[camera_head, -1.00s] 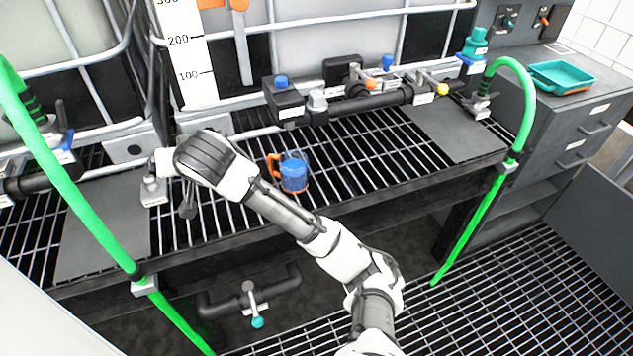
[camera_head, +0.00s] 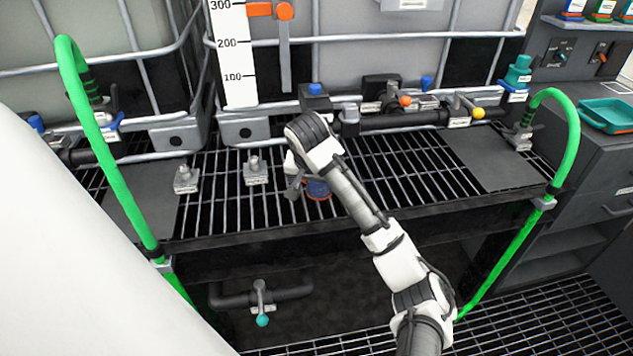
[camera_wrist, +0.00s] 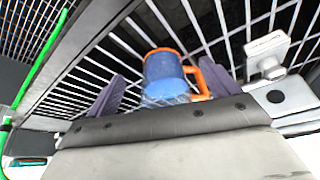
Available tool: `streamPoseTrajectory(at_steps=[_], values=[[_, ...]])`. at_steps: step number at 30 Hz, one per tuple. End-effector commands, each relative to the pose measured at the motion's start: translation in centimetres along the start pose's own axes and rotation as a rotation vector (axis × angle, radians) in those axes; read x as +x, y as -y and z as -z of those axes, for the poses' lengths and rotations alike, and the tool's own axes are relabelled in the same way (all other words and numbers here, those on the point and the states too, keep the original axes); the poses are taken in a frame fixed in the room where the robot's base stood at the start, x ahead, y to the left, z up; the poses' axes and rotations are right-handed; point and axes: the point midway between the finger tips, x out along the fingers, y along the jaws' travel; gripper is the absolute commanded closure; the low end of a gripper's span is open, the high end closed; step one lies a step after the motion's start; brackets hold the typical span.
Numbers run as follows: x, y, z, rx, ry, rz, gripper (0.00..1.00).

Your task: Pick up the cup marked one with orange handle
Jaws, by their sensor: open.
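A blue cup with an orange handle and rim (camera_wrist: 163,72) stands on the slatted grate, between my gripper's two purple fingers in the wrist view. Its handle points right there, near the right finger. My gripper (camera_wrist: 166,84) is open, with no visible grip on the cup. In the head view my gripper (camera_head: 295,184) is just left of the cup (camera_head: 318,189), and my wrist hides most of the cup. No mark on the cup is legible.
The dark grated shelf (camera_head: 400,165) has free room to the right. Small valve fittings (camera_head: 255,170) stand to the left. A black pipe with valves (camera_head: 410,118) runs behind. Green hoses (camera_head: 112,170) rise at both sides.

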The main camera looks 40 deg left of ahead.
Motion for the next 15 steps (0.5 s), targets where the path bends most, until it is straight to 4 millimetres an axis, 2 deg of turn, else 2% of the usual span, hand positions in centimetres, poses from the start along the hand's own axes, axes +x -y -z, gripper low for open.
streamPoseTrajectory(at_steps=[1, 3, 11, 15], values=[[-0.1, -0.1, 1.0, 0.003, -0.002, -0.004, 0.13], [0.3, 0.0, 1.7, 0.002, -0.001, -0.002, 0.13], [0.9, 0.0, 3.2, 0.002, -0.003, -0.001, 0.13], [3.2, 0.0, 3.1, 0.002, 0.001, -0.002, 0.13]])
